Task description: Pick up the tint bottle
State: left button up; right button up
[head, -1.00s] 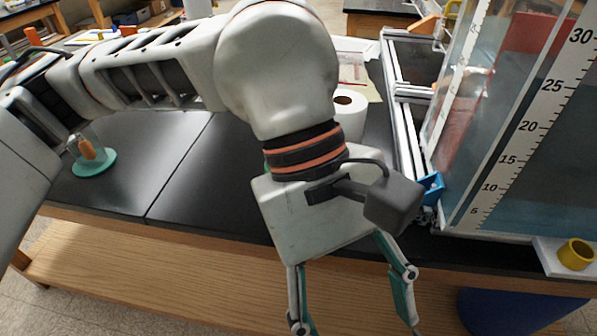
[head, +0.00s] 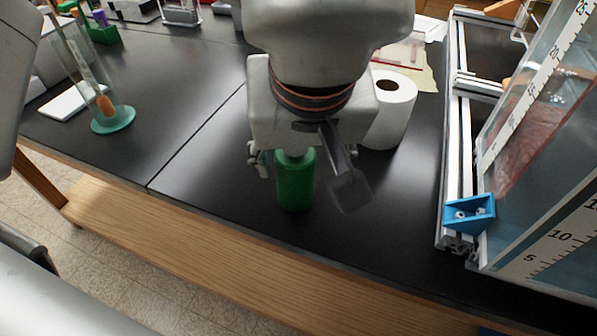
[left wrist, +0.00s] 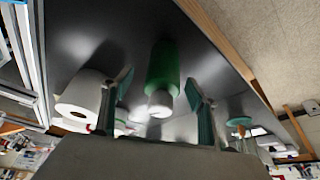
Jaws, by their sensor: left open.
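The tint bottle is a green cylinder with a white cap. It stands upright on the black bench in the head view (head: 295,184), and its green body also shows in the left wrist view (left wrist: 163,68). My left gripper (head: 287,160) is just behind and above the bottle in the head view, overlapping its top. In the left wrist view my left gripper (left wrist: 160,78) is open, one finger on each side of the bottle, with gaps showing. Its far finger is mostly hidden in the head view. My right gripper is not in view.
A white paper roll (head: 391,108) stands close to the right of my left gripper. Farther right are an aluminium frame (head: 455,140) with a blue bracket (head: 469,213) and a scaled clear tank (head: 545,215). A cylinder on a teal base (head: 113,121) stands at left. The bench between is clear.

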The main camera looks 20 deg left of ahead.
pick_arm(q)
jog(key=x, duration=0.4)
jog(key=shift+s+a+b, duration=0.25)
jog(key=shift+a+b, duration=0.05)
jog(key=shift+b, duration=0.1)
jog(key=shift+w+f, duration=0.2)
jog(key=shift+f, duration=0.15)
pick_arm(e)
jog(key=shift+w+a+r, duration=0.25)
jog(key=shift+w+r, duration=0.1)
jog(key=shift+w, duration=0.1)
pick_arm(q)
jog(key=c, duration=1.3)
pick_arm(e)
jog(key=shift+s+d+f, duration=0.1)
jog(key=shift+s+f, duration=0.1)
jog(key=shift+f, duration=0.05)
pick_arm(q)
jog(key=shift+r, duration=0.15)
